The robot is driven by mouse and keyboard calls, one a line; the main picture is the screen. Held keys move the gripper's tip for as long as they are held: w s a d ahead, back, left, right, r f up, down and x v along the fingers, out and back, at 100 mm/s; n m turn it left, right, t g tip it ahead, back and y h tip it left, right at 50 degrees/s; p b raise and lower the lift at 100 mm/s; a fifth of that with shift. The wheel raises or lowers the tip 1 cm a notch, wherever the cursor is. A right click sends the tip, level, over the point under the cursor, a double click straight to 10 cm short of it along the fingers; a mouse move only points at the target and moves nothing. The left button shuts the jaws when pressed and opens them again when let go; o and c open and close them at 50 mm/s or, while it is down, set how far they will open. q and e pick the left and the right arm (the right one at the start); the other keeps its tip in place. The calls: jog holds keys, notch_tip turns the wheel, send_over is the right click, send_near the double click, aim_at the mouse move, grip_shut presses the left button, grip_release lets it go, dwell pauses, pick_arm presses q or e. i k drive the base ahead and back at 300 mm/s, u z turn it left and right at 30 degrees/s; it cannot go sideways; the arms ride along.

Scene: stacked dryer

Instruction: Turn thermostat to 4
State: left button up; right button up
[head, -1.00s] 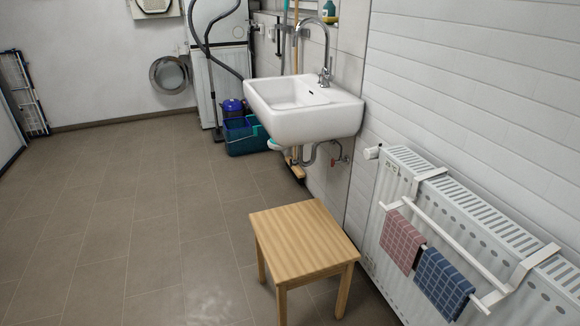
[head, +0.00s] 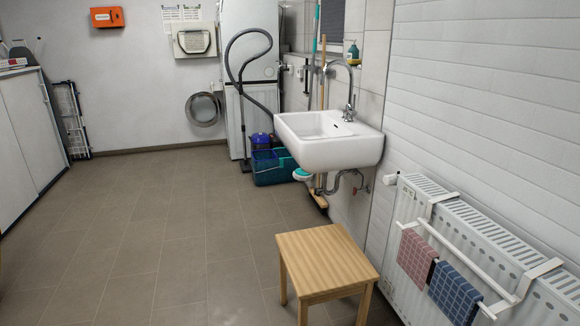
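The thermostat is a small white knob (head: 390,179) at the upper left end of the white radiator (head: 408,232), on the right wall. Its numbers are too small to read. The radiator carries a white rail (head: 455,250) with a pink cloth (head: 415,257) and a blue checked cloth (head: 454,294) hanging on it. Neither of my grippers shows in the head view.
A wooden stool (head: 326,262) stands on the floor just left of the radiator. A white sink (head: 328,145) juts from the wall beyond it. A blue-green bucket (head: 272,169) sits farther back. The tiled floor (head: 150,250) at left is clear.

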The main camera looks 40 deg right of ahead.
aim_at(390, 180)
jog(key=z, duration=0.1)
jog(key=i, duration=2.45)
jog(key=z, duration=0.95)
jog(key=i, duration=1.7)
jog(key=z, duration=1.4)
